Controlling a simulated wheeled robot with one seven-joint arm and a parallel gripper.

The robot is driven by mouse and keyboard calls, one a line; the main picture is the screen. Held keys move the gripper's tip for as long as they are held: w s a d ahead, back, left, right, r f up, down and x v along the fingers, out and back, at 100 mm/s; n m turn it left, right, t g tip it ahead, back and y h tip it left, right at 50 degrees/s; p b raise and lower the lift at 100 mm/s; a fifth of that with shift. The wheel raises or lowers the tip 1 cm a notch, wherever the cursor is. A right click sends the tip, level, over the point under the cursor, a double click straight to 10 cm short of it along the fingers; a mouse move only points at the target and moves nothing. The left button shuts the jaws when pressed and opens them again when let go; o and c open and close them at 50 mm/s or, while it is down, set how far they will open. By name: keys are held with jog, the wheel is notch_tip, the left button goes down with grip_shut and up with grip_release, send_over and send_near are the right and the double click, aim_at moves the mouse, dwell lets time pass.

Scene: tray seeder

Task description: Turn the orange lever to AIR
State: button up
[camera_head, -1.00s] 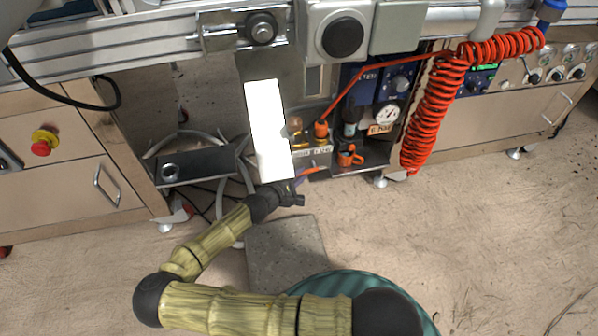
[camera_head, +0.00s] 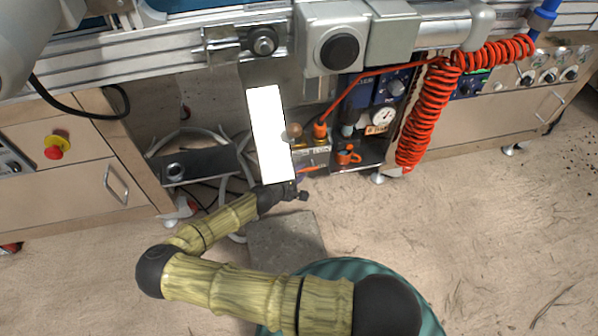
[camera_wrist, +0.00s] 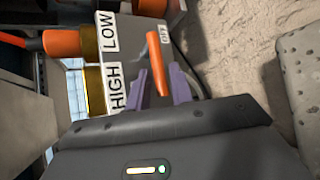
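The orange lever (camera_wrist: 157,62) shows in the wrist view on a grey block (camera_wrist: 185,52), near a small label that appears to read OFF. My gripper (camera_wrist: 163,84) is open, with its two purple fingers apart. The lever's near end appears between the fingertips; I cannot tell whether they touch it. In the head view the lever (camera_head: 308,168) is a thin orange strip beside the end of my arm. HIGH (camera_wrist: 117,88) and LOW (camera_wrist: 108,33) labels are on the block's left part. I see no AIR label. A bright white panel hides part of the area around my gripper.
A coiled red hose (camera_head: 422,115) hangs to the right. A gauge (camera_head: 382,118) and an orange valve (camera_head: 347,156) are behind. A grey slab (camera_head: 285,245) lies on the floor below.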

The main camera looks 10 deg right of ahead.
jog(key=p+v, duration=0.7)
jog(key=v, duration=1)
jog(key=shift+s, duration=0.25)
jog(key=shift+s+a, duration=0.1)
jog(key=shift+a, duration=0.1)
